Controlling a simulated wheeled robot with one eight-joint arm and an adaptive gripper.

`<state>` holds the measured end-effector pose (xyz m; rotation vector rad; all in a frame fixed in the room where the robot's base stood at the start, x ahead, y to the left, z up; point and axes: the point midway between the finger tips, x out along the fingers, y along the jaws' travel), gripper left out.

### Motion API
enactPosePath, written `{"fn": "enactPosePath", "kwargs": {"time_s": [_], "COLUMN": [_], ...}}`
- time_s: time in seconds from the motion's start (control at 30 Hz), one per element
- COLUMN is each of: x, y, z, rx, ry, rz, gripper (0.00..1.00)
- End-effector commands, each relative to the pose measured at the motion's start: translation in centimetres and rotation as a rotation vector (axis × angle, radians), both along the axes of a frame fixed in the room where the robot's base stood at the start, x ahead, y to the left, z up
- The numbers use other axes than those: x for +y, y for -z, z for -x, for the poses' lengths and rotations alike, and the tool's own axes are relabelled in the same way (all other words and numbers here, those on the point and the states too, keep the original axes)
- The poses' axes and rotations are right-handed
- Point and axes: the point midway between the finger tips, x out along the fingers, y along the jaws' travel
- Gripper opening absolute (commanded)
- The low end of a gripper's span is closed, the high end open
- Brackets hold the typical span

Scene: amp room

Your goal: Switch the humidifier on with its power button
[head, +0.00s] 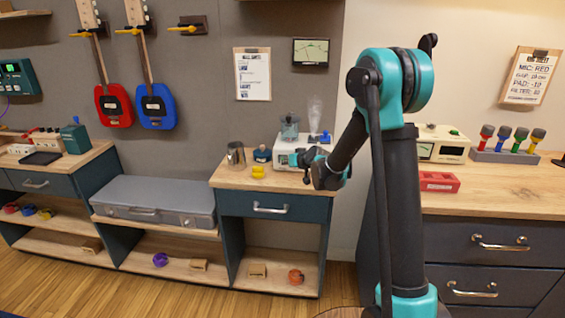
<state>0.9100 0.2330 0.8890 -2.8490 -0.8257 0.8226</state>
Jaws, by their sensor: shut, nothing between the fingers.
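The humidifier (284,152) looks like a white box with a clear greenish tank (289,128) on top. It stands at the back right of the wooden top of the middle cabinet. Pale mist (314,112) rises above its right side, from near a small dark part (322,138). My gripper (298,158) is shut and empty, at the front of the white box. I cannot tell whether it touches the box. My gripper and arm hide the box's right front, and I cannot make out the power button.
A metal cup (236,156), a dark blue item (262,154) and a yellow item (258,172) stand left of the humidifier. A grey case (154,200) lies on the lower bench at left. The right counter (500,197) holds a meter, a red box and several microphones.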

Motion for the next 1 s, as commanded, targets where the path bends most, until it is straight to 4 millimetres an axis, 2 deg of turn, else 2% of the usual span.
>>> {"fn": "enactPosePath", "kwargs": {"time_s": [0.3, 1.0], "x": [0.0, 0.0], "y": [-0.1, -0.1], "z": [-0.1, 1.5], "rx": [-0.003, -0.001], "ry": [0.002, 0.002], "rz": [0.000, -0.001], "gripper": [0.00, 0.00]}}
